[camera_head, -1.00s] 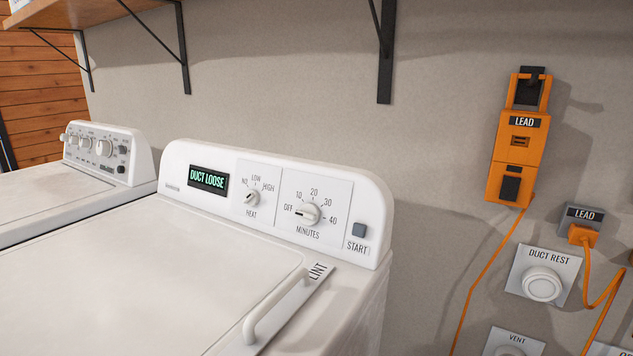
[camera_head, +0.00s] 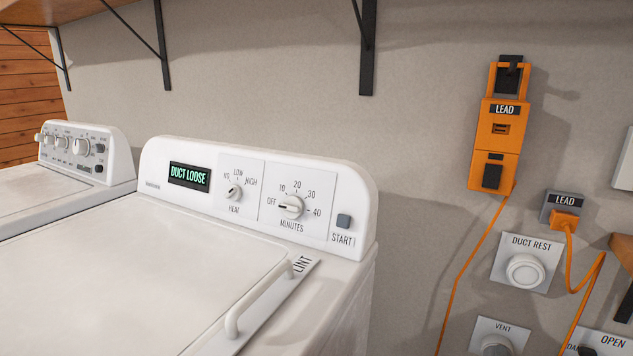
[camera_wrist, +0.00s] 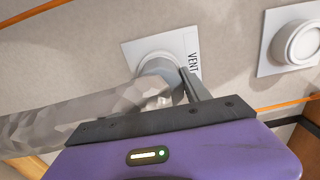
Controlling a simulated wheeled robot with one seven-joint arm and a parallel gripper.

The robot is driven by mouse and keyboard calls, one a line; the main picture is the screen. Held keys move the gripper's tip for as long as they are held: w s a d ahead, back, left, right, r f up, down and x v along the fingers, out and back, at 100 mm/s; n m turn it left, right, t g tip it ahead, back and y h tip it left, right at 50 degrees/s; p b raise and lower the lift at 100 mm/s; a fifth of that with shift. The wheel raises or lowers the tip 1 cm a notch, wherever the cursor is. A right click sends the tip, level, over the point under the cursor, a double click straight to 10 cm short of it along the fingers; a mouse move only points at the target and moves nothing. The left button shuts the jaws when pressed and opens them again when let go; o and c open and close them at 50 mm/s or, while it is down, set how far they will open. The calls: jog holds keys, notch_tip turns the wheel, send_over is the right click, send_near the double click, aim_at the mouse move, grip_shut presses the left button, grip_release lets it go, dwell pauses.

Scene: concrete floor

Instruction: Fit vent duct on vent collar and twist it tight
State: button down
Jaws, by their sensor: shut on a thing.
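The vent collar sits on a white wall plate labelled VENT (camera_wrist: 190,45) in the wrist view. The plate is also at the lower edge of the head view (camera_head: 500,328), partly cut off. The vent duct (camera_wrist: 65,115) is a crumpled silvery hose running left from my gripper (camera_wrist: 175,88). My gripper is shut on the duct near its end, right in front of the collar. I cannot tell whether the duct end is seated on the collar or just in front of it. The dryer display (camera_head: 188,176) reads DUCT LOOSE.
A DUCT REST plate (camera_head: 526,265) with a round white knob-like stub is up and right of the vent. An orange LEAD box (camera_head: 499,140) and a LEAD socket (camera_head: 562,209) with an orange cord are on the wall. The dryer (camera_head: 130,265) stands left.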

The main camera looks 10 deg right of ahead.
jog(key=shift+m+b, duration=1.1)
jog(key=shift+m, duration=1.9)
jog(key=shift+c, duration=2.1)
grip_release()
jog(key=shift+s, duration=0.1)
jog(key=p+v, duration=0.3)
jog(key=v, duration=0.6)
